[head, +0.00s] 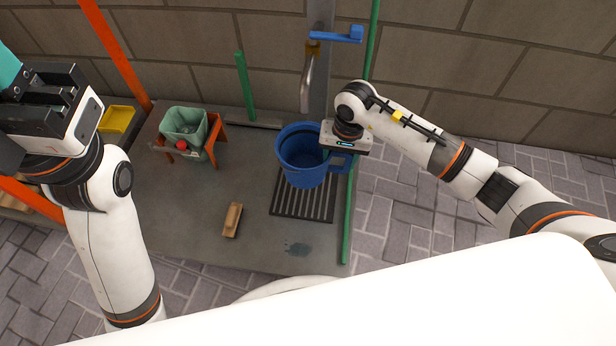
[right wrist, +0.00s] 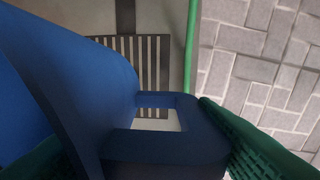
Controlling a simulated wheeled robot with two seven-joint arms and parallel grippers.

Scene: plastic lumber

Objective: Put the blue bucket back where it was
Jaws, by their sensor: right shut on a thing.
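The blue bucket (head: 301,178) is upright and open at the top, over the far part of the dark floor grate (head: 303,211). I cannot tell whether its base touches the grate. My right gripper (head: 340,158) is shut on the bucket's side handle. In the right wrist view the handle (right wrist: 165,150) lies between the green fingers, with the bucket wall (right wrist: 70,75) at left and the grate (right wrist: 150,60) beyond. My left gripper (head: 12,85) is raised at the far left, away from the bucket, cut by the picture edge; its jaw opening is unclear.
A metal tap spout (head: 307,82) with a blue lever (head: 343,35) is behind the bucket. A wooden brush (head: 232,219) lies on the slab. A green post (head: 347,225) edges the slab at right. A yellow tray (head: 117,119) is left.

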